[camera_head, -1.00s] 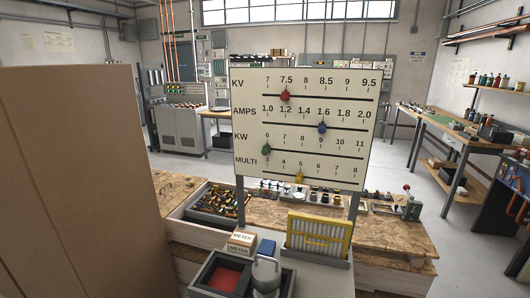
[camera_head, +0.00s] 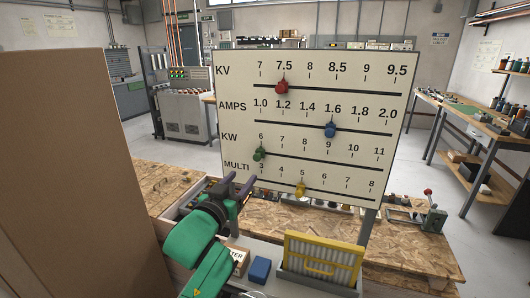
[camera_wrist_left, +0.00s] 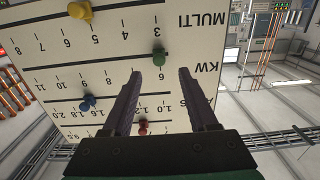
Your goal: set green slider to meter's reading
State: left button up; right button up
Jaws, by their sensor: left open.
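The green slider (camera_head: 259,153) sits at the left end of the KW track, at the 6 mark, on an upright cream scale board (camera_head: 395,75). My left gripper (camera_head: 235,183) is open and empty, below the slider and in front of the board's lower left part. The left wrist view shows the board upside down, with the green slider (camera_wrist_left: 159,57) just beyond the gap between the open fingertips (camera_wrist_left: 160,72). They do not visibly touch it. A box labelled METER (camera_head: 238,258) stands beside my left arm, partly hidden. No meter reading is legible. My right gripper is out of view.
The red slider (camera_head: 282,87), blue slider (camera_head: 330,130) and yellow slider (camera_head: 300,190) sit on the board's other tracks. A yellow-framed filter (camera_head: 320,258) and a blue box (camera_head: 260,269) stand below. A tall brown panel (camera_head: 65,170) blocks the left side.

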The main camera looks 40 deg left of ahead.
aim_at(256, 158)
pick_arm(q)
jog(key=p+x, duration=0.1)
jog(key=x, duration=0.2)
jog(key=r+p+x, duration=0.1)
jog(key=x, duration=0.2)
jog(key=p+x, duration=0.2)
jog(key=x, duration=0.1)
jog(key=shift+w+r, duration=0.25)
jog(key=shift+w, duration=0.05)
jog(key=shift+x, duration=1)
jog(key=shift+s+d, duration=0.15)
jog(key=c, duration=0.4)
jog(key=shift+f, duration=0.1)
jog(key=c, duration=0.4)
grip_shut()
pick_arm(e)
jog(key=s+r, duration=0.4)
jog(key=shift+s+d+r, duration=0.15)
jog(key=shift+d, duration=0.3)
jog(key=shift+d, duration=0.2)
